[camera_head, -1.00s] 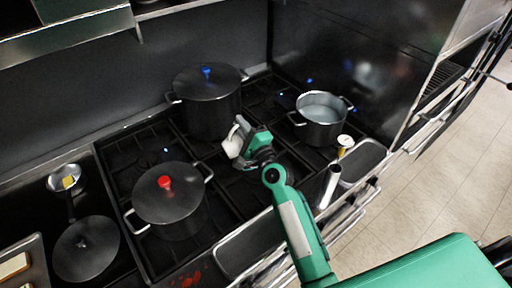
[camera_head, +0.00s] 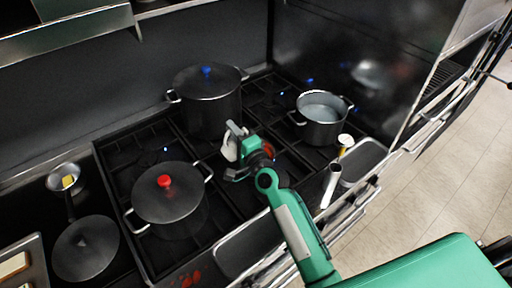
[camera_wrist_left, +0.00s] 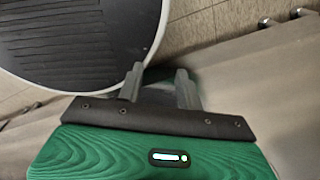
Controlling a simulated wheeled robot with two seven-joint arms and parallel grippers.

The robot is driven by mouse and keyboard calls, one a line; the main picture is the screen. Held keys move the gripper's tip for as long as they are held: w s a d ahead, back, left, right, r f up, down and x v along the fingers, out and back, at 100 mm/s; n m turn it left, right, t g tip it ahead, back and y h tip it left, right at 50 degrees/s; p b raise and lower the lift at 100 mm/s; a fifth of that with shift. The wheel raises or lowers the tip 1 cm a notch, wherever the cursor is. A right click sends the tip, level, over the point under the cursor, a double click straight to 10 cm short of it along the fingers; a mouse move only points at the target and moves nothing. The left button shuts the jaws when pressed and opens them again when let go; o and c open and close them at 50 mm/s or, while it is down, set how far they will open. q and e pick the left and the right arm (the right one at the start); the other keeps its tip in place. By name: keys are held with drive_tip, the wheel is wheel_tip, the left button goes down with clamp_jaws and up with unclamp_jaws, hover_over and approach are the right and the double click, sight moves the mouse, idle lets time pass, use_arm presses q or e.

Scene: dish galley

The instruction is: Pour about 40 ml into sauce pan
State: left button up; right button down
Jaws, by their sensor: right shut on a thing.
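An open dark pot (camera_head: 321,133) with two handles stands at the back right of the stove, with pale liquid (camera_head: 320,113) inside. I cannot tell whether it is the sauce pan. My right gripper (camera_head: 236,153) is shut on a small white vessel (camera_head: 229,148), mostly hidden by the gripper. It is above the middle of the stove, left of the open pot and apart from it. I cannot tell what is in the vessel. My left gripper (camera_wrist_left: 158,82) shows only in the left wrist view, fingers apart, with nothing seen held between them.
A lidded pot with a red knob (camera_head: 168,203) stands front left on the stove; a taller lidded pot with a blue knob (camera_head: 205,88) stands behind. A small pan (camera_head: 63,178) and dark lid (camera_head: 86,248) lie left. A yellow, white-topped container (camera_head: 345,143) stands right.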

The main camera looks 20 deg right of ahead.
drive_tip(key=shift+r, duration=0.15)
idle(0.8)
drive_tip(key=shift+a+r+n+p, duration=0.15)
drive_tip(key=shift+a+n+p, duration=0.05)
drive_tip(key=shift+n+p, duration=0.2)
drive_tip(key=shift+s+a+r+n+y+p, duration=0.15)
drive_tip(key=shift+a+n+p, duration=0.15)
drive_tip(key=shift+n, duration=0.2)
drive_tip(key=shift+a+n+y+p, duration=0.15)
drive_tip(key=shift+n+p, duration=0.15)
drive_tip(key=shift+n, duration=0.2)
drive_tip(key=shift+a+f+n, duration=0.2)
drive_tip(key=shift+f+n, duration=0.1)
drive_tip(key=shift+f, duration=0.1)
drive_tip(key=shift+a+f+g, duration=0.1)
drive_tip(key=shift+a+g, duration=0.05)
drive_tip(key=shift+g, duration=0.15)
drive_tip(key=shift+s+f+n, duration=0.1)
drive_tip(key=shift+n, duration=0.2)
